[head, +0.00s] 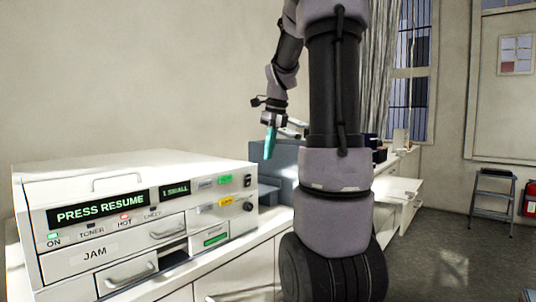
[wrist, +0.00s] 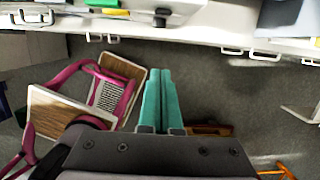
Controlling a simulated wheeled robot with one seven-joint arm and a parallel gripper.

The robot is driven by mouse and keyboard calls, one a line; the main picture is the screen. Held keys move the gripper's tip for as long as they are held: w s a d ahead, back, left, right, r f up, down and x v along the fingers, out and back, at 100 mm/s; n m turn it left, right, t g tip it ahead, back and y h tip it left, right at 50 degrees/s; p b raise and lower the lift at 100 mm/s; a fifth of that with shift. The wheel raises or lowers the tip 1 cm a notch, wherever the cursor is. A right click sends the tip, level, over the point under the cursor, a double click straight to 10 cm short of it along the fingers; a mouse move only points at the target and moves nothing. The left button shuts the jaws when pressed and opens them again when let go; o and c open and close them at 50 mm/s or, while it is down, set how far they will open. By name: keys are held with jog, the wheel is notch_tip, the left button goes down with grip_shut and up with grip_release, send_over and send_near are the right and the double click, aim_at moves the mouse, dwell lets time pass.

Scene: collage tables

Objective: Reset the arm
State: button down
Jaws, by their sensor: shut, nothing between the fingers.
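My gripper (head: 268,155) hangs in the head view with its teal fingers pointing down, beyond the right end of the copier-like machine. In the wrist view the two teal fingers (wrist: 160,75) lie side by side, shut and with nothing between them. My arm is raised and bent, with its dark and grey links crossing the middle of the head view and hiding part of the room behind.
The white machine (head: 120,180) stands on a white counter (head: 250,262) at left, its display reading "PRESS RESUME". A grey-blue box (head: 287,158) is behind the gripper. A pink-framed chair (wrist: 75,75) stands on the floor. A step stool (head: 493,195) is at far right.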

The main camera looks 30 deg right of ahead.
dwell(0.3)
jog(key=s+a+n+t, duration=0.2)
jog(key=s+a+n, duration=0.6)
jog(key=n, duration=0.6)
jog(key=s+a+r+n+t+y, duration=0.1)
jog(key=s+a+n+t, duration=0.2)
jog(key=s+a+n, duration=0.6)
jog(key=n, duration=0.5)
jog(key=shift+a+r, duration=0.2)
jog(key=shift+a, duration=0.05)
